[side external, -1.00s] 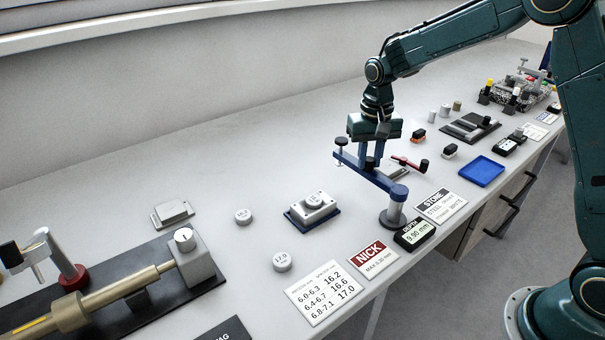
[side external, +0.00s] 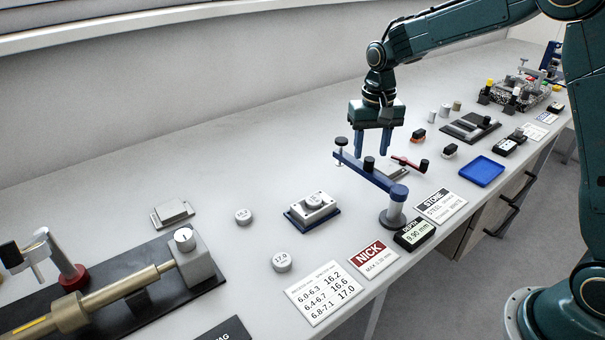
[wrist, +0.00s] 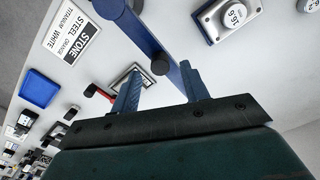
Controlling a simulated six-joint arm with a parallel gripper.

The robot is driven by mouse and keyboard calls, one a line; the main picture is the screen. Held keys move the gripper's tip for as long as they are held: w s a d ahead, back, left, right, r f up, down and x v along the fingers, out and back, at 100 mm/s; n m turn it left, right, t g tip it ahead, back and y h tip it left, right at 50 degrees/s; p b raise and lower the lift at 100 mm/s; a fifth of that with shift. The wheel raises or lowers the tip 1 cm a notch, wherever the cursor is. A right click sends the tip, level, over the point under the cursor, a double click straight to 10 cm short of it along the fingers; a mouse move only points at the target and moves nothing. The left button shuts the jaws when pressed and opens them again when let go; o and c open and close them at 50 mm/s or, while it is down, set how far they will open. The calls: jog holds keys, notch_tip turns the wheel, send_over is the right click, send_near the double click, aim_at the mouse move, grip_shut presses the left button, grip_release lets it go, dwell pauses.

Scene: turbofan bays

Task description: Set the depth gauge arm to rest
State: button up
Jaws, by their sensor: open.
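The depth gauge arm (side external: 368,172) is a blue bar on a grey post (side external: 393,214) with a blue cap. It reaches back and left from the post, with a black knob (side external: 369,164) on its middle and a round-topped plunger (side external: 341,150) at its far end. In the wrist view the blue bar (wrist: 143,32) and its black knob (wrist: 160,66) lie just beyond my fingers. My gripper (side external: 373,155) is open and empty, fingers pointing down, above and behind the bar. Its two blue fingers also show in the wrist view (wrist: 160,85). The depth readout (side external: 415,234) shows 9.90 mm.
A grey block on a blue base (side external: 312,211) stands left of the gauge. A red-handled tool (side external: 408,163) and a small plate (side external: 394,172) lie to its right. A blue tray (side external: 481,172), the STONE card (side external: 440,206) and the NICK card (side external: 373,258) are near the front edge.

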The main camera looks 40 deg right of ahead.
notch_tip(320, 180, up, 11)
dwell(0.4)
jog(key=shift+s, duration=0.1)
jog(key=s+a+r+n+t, duration=0.1)
jog(key=s+r, duration=0.2)
jog(key=s, duration=0.4)
jog(key=s+a+r+n+t, duration=0.1)
jog(key=s+r+n+t, duration=0.15)
jog(key=s, duration=0.55)
jog(key=s+a+f+n+t, duration=0.1)
jog(key=s+f, duration=0.3)
jog(key=s, duration=0.9)
jog(key=shift+s+f+n+t, duration=0.15)
jog(key=shift+s+n+t, duration=0.1)
jog(key=shift+n+t, duration=0.25)
dwell(0.5)
